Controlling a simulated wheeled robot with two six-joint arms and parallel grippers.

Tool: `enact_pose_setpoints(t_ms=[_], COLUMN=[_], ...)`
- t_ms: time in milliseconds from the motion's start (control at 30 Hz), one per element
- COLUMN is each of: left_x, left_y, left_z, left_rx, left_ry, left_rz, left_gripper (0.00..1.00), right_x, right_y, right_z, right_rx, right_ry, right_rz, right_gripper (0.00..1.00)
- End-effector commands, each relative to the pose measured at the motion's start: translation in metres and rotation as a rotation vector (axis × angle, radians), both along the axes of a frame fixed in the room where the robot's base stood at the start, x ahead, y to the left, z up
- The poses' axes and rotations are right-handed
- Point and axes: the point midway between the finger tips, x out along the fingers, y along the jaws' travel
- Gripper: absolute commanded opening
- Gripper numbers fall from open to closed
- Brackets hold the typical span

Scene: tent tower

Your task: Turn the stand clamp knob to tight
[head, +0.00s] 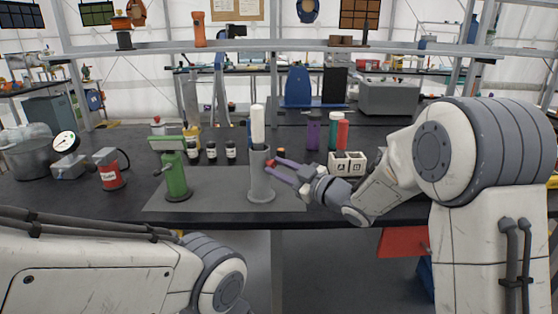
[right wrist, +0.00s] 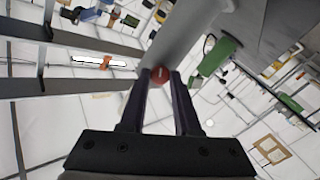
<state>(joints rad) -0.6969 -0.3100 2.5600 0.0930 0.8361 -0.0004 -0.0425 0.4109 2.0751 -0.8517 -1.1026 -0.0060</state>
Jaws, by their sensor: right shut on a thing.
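The grey stand (head: 261,183) is an upright cylinder on a flat base, with a white rod (head: 257,126) rising from its top. The stand's red clamp knob (right wrist: 160,74) shows a pale mark across its face in the right wrist view. My right gripper (head: 275,168) reaches in from the right at the stand's side. Its two fingers are shut on the knob, one on each side, and hide part of it in the head view. The knob's exact turn is hard to read. My left arm lies low at the left, and its gripper is out of view.
A green press-like device (head: 175,175) stands left of the stand on the grey mat (head: 222,190). Small dark jars (head: 211,150) are behind. A white block holder (head: 347,163) sits close to my right forearm. A red can (head: 108,172) stands farther left.

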Motion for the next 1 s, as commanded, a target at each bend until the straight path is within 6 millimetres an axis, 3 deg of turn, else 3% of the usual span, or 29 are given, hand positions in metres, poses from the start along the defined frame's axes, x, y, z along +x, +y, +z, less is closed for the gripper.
enact_pose_setpoints(t_ms=[400, 1000], left_x=[0.0, 0.0], left_y=[0.0, 0.0], left_z=[0.031, 0.042], left_rx=[0.0, 0.0], left_ry=[0.0, 0.0], left_rz=[0.0, 0.0], left_gripper=[0.5, 0.5], right_x=[0.0, -0.001], right_y=[0.0, 0.0], right_z=[0.001, -0.002], right_rx=[0.238, 0.353], right_ry=[0.241, 0.354], right_rz=[0.0, 0.0], right_gripper=[0.0, 0.0])
